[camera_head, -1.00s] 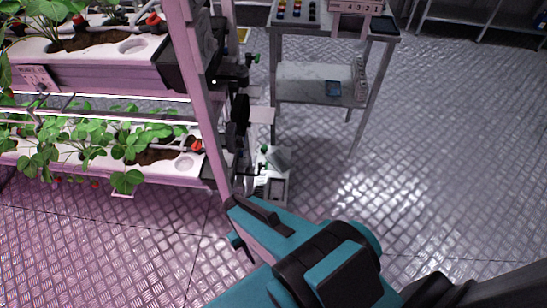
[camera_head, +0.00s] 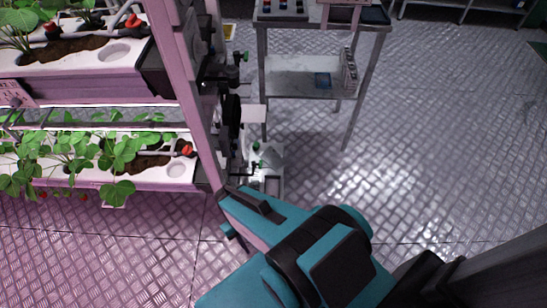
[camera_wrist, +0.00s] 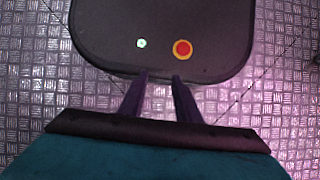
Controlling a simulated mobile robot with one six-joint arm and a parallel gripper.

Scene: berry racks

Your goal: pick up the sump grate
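I cannot make out the sump grate for certain. A small pale sump-like box (camera_head: 272,186) stands on the floor at the foot of the rack's end post, with a grey tilted piece (camera_head: 270,156) at its back. These parts are small, and my teal arm is close in front of them. My gripper (camera_wrist: 159,76) shows in the wrist view with its two dark fingers apart and nothing between them. It hangs over a dark rounded panel with a red-and-yellow button, likely my own base. The fingers are not visible in the head view.
The berry rack (camera_head: 130,187) with strawberry plants fills the left, with pipes and valves (camera_head: 232,110) at its end. A metal trolley (camera_head: 290,78) stands behind. The diamond-plate floor (camera_head: 430,150) is clear to the right.

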